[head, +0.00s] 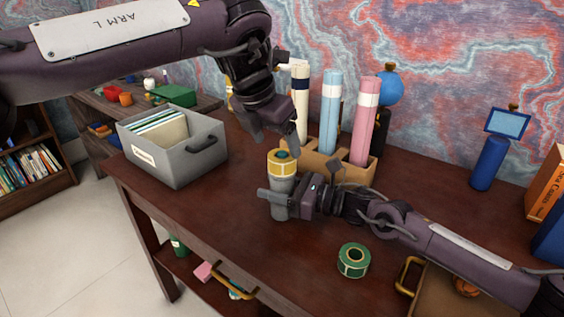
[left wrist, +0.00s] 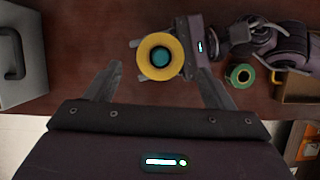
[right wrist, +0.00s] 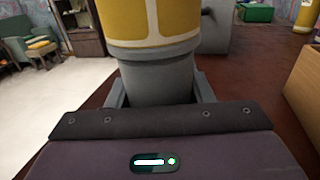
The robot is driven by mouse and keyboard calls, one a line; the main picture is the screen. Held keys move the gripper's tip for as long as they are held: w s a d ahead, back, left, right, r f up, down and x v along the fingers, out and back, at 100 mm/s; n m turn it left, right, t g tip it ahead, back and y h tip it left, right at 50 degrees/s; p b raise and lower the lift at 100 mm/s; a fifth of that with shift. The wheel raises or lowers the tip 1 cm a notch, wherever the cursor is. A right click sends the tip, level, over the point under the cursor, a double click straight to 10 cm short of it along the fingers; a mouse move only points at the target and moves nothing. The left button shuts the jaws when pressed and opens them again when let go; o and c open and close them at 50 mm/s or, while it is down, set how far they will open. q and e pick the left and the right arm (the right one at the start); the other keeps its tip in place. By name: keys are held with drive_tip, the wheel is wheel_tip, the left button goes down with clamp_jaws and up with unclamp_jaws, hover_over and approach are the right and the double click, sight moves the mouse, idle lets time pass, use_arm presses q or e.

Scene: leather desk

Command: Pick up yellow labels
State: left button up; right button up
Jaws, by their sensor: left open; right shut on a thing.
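The yellow labels (head: 282,163), a roll with pale bands and a teal centre, sit on top of an upright grey cylindrical holder (head: 281,207) on the desk. The roll also shows from above in the left wrist view (left wrist: 145,65) and at the top of the right wrist view (right wrist: 128,22). My right gripper (head: 272,201) is shut on the grey holder, below the roll; its fingers flank the holder in the right wrist view (right wrist: 160,92). My left gripper (head: 273,136) is open and empty just above the roll, pointing down, its fingers apart in the left wrist view (left wrist: 157,85).
A green label roll (head: 353,261) lies on the desk below my right forearm. A grey file box (head: 190,160) stands at left. A brown rack (head: 325,171) with tall white, blue and pink tubes stands close behind. A brown tray (head: 432,298) is at lower right.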

sight(281, 153)
use_arm(q)
drive_tip(key=x, duration=0.5)
drive_tip(key=shift+w+d+f, duration=0.15)
drive_tip(key=shift+w+f, duration=0.1)
drive_tip(key=shift+c, duration=0.2)
drive_tip(key=c, duration=1)
drive_tip(key=shift+r, duration=0.1)
drive_tip(key=shift+c, duration=0.2)
wheel_tip(281, 153, up, 10)
drive_tip(key=shift+f, duration=0.1)
use_arm(e)
drive_tip(key=o, duration=1.1)
